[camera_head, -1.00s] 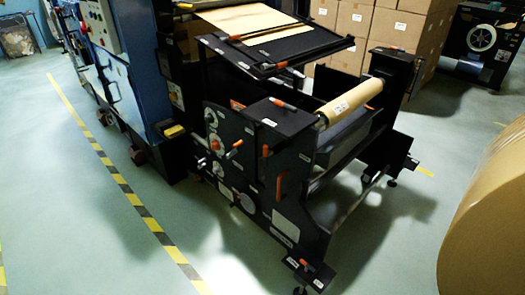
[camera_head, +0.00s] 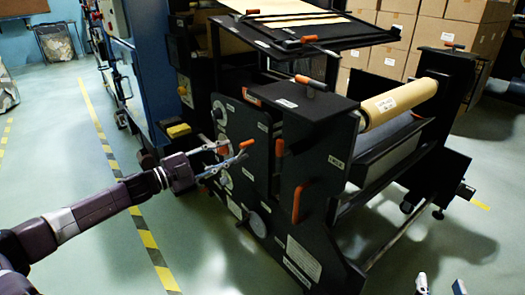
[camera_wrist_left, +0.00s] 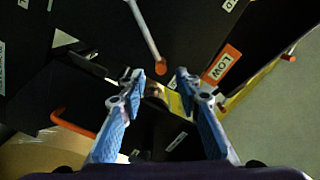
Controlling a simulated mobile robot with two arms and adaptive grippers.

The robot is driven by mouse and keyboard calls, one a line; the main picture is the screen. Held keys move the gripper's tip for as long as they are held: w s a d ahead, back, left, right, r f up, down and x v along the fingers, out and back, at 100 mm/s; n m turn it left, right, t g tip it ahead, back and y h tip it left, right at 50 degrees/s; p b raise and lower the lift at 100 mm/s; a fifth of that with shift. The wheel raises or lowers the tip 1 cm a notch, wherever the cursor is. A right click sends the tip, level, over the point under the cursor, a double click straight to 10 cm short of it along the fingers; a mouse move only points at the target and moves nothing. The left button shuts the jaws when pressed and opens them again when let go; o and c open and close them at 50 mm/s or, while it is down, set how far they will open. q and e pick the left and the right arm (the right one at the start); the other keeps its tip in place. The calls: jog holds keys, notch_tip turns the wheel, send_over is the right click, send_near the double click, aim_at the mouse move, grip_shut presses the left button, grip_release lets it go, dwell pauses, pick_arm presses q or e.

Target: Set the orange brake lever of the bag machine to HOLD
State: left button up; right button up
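Several orange-handled levers sit on the black machine; no HOLD wording is readable, so I cannot tell for sure which is the brake lever. A short rod lever with an orange grip (camera_head: 246,144) stands out from the side panel beside an orange knob (camera_head: 223,150). My left gripper (camera_head: 228,160) is at this panel, close to that lever, its fingers apart. In the left wrist view my left gripper (camera_wrist_left: 161,80) is open and empty; a metal rod lever with an orange end (camera_wrist_left: 151,42) reaches down just above the fingertips. My right gripper (camera_head: 441,287) shows only fingertips at the bottom edge, apart.
Other orange handles are on the panel front (camera_head: 301,200) and top (camera_head: 311,82). A kraft roll (camera_head: 400,103) lies across the machine. An orange LOW label (camera_wrist_left: 222,64) shows in the wrist view. Floor is clear left of the yellow-black line (camera_head: 140,225).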

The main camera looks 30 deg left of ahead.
aim_at(244, 145)
pick_arm(q)
jog(key=shift+b+x, duration=0.7)
jog(key=shift+x, duration=3.1)
pick_arm(e)
notch_tip(244, 145, up, 8)
jog(key=s+t+y, duration=0.1)
jog(key=t, duration=0.3)
jog(key=shift+a+r, duration=0.2)
jog(key=shift+a, duration=0.25)
pick_arm(q)
jog(key=shift+r, duration=0.1)
grip_shut()
